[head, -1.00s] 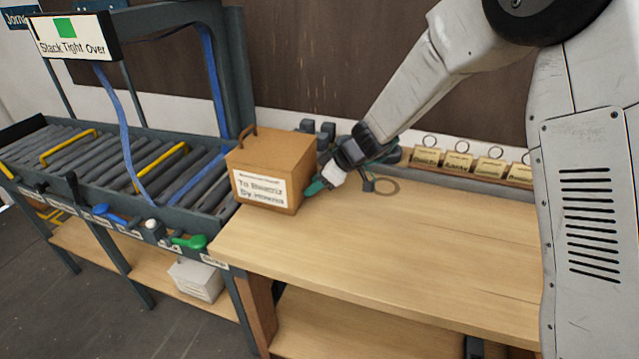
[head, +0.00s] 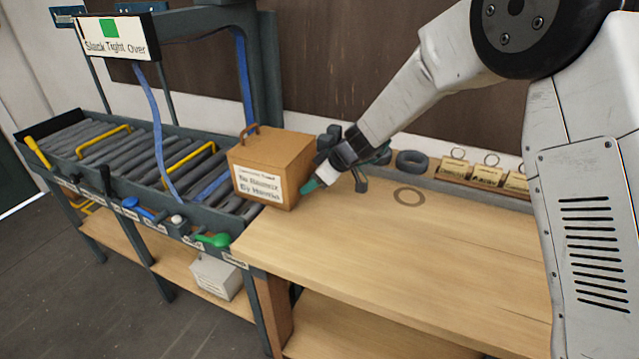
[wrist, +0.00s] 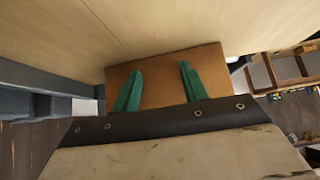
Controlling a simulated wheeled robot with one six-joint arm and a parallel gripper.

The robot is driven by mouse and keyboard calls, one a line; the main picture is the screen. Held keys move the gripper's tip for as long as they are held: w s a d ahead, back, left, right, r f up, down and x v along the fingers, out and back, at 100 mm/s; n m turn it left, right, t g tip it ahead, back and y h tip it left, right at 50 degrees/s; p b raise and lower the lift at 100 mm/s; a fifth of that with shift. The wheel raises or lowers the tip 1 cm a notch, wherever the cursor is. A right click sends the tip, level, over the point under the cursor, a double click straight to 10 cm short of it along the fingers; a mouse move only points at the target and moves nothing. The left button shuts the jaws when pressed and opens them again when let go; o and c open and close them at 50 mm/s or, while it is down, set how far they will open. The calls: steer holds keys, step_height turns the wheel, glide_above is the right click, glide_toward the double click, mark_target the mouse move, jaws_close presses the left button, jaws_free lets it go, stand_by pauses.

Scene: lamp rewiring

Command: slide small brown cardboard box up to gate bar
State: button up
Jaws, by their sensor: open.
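The small brown cardboard box (head: 285,155) has a handle on top and a white label on its front. It stands upright where the wooden bench meets the roller conveyor (head: 150,150), and looks partly over the conveyor's end. My gripper (head: 312,186) is at the box's right side, its green fingertips at or very near that face; contact is unclear. In the wrist view my gripper (wrist: 158,85) has its fingers apart, with the brown box (wrist: 165,62) ahead of them. Yellow bars cross the rollers, one nearer (head: 190,162) and one farther (head: 104,140); I cannot tell which is the gate bar.
A blue strap (head: 155,130) hangs from the frame with the sign (head: 118,37) onto the rollers. Blue and green levers (head: 213,240) line the conveyor's front edge. Tags (head: 453,167) stand along the bench's back.

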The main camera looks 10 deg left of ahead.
mark_target(303, 172)
steer(key=shift+w+a, duration=0.25)
steer(key=shift+a, duration=0.5)
steer(key=shift+w+a, duration=0.2)
steer(key=shift+a, duration=0.55)
steer(key=shift+w+a, duration=0.25)
steer(key=shift+a, duration=0.5)
